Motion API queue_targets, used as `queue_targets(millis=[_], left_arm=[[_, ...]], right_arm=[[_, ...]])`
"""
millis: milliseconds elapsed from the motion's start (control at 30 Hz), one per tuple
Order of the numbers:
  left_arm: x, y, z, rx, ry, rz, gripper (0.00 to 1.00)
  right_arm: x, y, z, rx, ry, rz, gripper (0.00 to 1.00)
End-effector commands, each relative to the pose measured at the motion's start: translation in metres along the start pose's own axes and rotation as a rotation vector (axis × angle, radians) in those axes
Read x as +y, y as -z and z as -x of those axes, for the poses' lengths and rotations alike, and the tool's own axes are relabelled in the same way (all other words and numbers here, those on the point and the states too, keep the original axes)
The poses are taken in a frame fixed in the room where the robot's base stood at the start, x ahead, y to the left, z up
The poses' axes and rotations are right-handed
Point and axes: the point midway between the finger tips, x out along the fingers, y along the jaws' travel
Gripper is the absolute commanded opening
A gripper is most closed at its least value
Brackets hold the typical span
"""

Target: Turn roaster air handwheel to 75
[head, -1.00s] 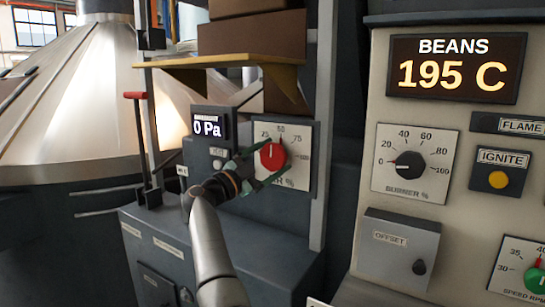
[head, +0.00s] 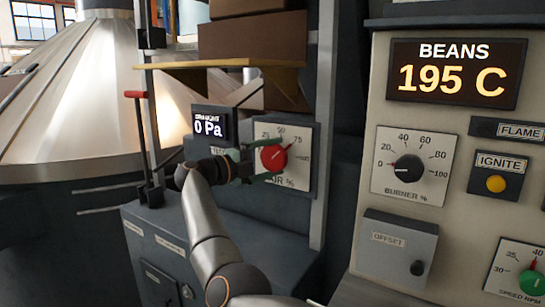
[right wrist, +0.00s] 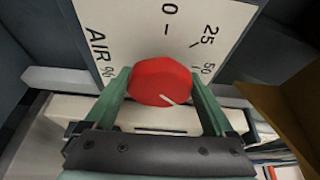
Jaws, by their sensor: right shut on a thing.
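The roaster air handwheel (head: 273,158) is a red knob on a white dial plate (head: 301,178) marked AIR %. In the head view its pointer leans up and right, towards the 75 mark. In the right wrist view the red handwheel (right wrist: 158,80) has its white pointer line past 50; the 75 label is hidden there. My right gripper (head: 265,162) is shut on the handwheel, one green finger on each side; the fingers also show in the wrist view (right wrist: 161,84). Exact alignment with 75 cannot be told. My left gripper is not in view.
A small display (head: 209,124) reading 0 Pa is left of the dial. A yellow-edged shelf (head: 222,72) with boxes hangs above. At right a panel holds a BEANS 195 C display (head: 457,73), a burner knob (head: 408,168) and an offset box (head: 400,250).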

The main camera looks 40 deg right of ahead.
Motion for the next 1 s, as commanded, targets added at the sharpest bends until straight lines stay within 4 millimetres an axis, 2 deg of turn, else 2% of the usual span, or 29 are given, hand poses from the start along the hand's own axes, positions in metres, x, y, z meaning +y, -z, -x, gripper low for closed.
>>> queue_targets(millis=[567,600,700,1000], left_arm=[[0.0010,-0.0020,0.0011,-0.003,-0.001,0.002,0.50],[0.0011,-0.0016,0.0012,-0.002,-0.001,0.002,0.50],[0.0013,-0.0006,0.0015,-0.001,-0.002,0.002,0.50],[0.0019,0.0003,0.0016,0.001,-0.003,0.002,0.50]], right_arm=[[-0.0004,-0.0010,0.0003,-0.005,-0.011,-0.029,0.33],[-0.0005,-0.0011,0.0003,-0.005,-0.010,-0.029,0.92],[-0.0005,-0.0009,0.0003,-0.004,-0.010,-0.028,1.00],[-0.0003,-0.0007,0.0051,-0.003,-0.011,-0.028,1.00]])
